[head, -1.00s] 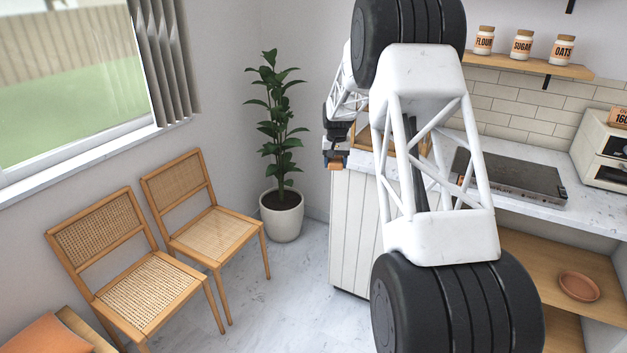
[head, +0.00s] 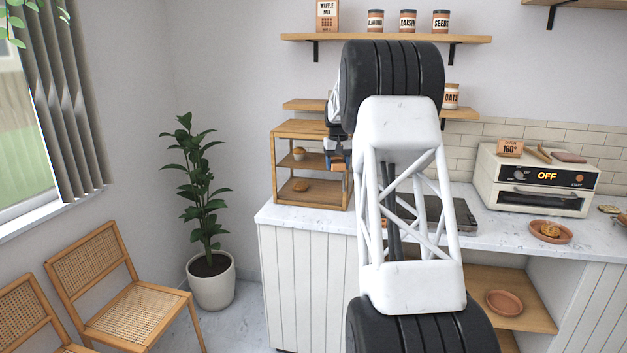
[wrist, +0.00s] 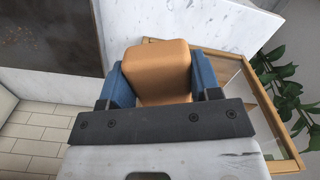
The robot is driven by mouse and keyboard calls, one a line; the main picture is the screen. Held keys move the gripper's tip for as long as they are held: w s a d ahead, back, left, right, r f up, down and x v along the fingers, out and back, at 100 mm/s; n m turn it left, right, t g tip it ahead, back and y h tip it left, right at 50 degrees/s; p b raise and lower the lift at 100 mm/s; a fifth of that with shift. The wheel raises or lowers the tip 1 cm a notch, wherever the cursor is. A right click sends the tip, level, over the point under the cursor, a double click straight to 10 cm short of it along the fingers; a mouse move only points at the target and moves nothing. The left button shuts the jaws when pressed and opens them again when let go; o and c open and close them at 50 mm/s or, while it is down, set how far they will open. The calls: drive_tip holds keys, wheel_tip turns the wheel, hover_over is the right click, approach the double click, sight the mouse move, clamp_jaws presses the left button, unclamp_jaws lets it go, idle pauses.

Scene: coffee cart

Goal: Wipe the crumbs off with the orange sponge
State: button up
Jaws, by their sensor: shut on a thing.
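The orange sponge (wrist: 157,72) sits between the blue fingers of my gripper (wrist: 161,82) in the wrist view. My gripper is shut on it. In the head view my gripper (head: 336,158) is small and partly hidden by my arm, in front of the right side of the wooden display rack (head: 350,180). I cannot make out any crumbs in either view. The marble counter (head: 285,215) is partly covered by my arm, and it also shows in the wrist view (wrist: 225,28).
A dark flat griddle (head: 433,212) lies behind my arm on the counter. A cream oven (head: 487,180) and a terracotta plate (head: 536,238) with a pastry are to the right. Wooden shelves (head: 380,38) hang above. A potted plant (head: 210,285) stands left of the counter.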

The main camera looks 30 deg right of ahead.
drive_tip(key=s+d+r+m, duration=0.1)
drive_tip(key=s+d, duration=0.2)
drive_tip(key=d, duration=0.4)
drive_tip(key=s+d+r, duration=0.1)
drive_tip(key=s+d, duration=0.2)
drive_tip(key=d, duration=0.3)
drive_tip(key=s+d+f+m, duration=0.1)
drive_tip(key=s+d+f, duration=0.2)
drive_tip(key=d+f, duration=0.3)
drive_tip(key=s+d+f+m, duration=0.2)
drive_tip(key=d+f, duration=0.4)
drive_tip(key=d, duration=0.5)
drive_tip(key=shift+s+d+f, duration=0.15)
drive_tip(key=shift+s+f, duration=0.05)
drive_tip(key=shift+s, duration=0.7)
drive_tip(key=shift+f, duration=0.15)
